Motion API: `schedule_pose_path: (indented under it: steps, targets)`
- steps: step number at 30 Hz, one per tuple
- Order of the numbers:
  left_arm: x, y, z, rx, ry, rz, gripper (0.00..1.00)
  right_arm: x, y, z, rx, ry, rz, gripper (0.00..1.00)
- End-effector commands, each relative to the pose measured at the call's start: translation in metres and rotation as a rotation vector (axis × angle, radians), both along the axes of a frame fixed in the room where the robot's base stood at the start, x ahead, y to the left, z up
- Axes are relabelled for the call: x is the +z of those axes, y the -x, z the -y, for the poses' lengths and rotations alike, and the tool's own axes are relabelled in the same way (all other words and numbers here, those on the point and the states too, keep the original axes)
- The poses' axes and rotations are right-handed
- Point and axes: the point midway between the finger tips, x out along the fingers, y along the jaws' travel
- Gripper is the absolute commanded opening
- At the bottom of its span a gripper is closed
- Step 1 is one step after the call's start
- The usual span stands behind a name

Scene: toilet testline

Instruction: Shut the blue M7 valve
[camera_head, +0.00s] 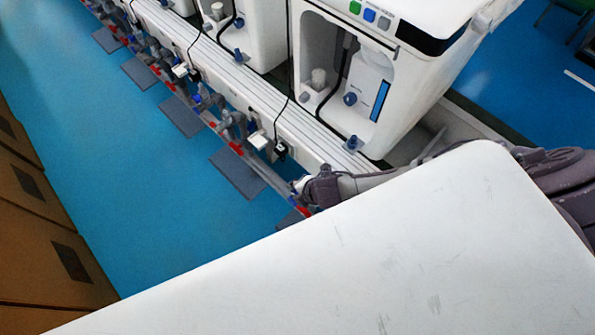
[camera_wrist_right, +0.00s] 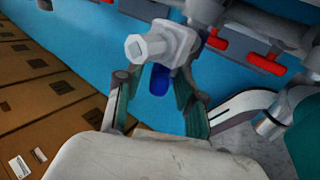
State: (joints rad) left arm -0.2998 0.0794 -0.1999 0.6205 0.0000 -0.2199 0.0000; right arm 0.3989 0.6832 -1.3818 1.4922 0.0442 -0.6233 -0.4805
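A blue valve handle (camera_wrist_right: 158,80) hangs below a pale grey fitting with a hexagonal end (camera_wrist_right: 150,47) in the right wrist view. No M7 label is legible. My right gripper (camera_wrist_right: 157,82) has its two fingers apart, one on each side of the blue handle, with a visible gap on both sides. In the head view my right gripper (camera_head: 308,188) is at the near end of the pipe row, where it hides most of the valve. My left gripper is not in view.
A grey pipe row with red handles (camera_head: 236,148) runs along the white bench (camera_head: 235,80). Red handles (camera_wrist_right: 237,63) are also close right of my gripper in the wrist view. White toilet test units (camera_head: 385,60) stand on the bench. Brown boxes (camera_head: 30,200) line the left; blue floor lies between.

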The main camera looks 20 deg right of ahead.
Motion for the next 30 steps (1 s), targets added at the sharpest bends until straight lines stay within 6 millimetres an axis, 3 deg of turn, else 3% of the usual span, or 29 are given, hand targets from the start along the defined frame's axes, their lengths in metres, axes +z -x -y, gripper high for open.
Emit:
schedule_pose_path:
  steps: [13,24,30]
  targets:
    - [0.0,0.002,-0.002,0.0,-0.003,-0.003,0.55,0.01,0.006,0.002,0.0,0.0,0.0,0.44]
    - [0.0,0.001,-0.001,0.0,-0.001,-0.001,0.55,0.073,0.042,0.016,0.0,0.0,0.0,0.44]
    - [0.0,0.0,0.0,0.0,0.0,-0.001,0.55,0.096,0.055,0.021,0.0,0.0,0.0,0.44]
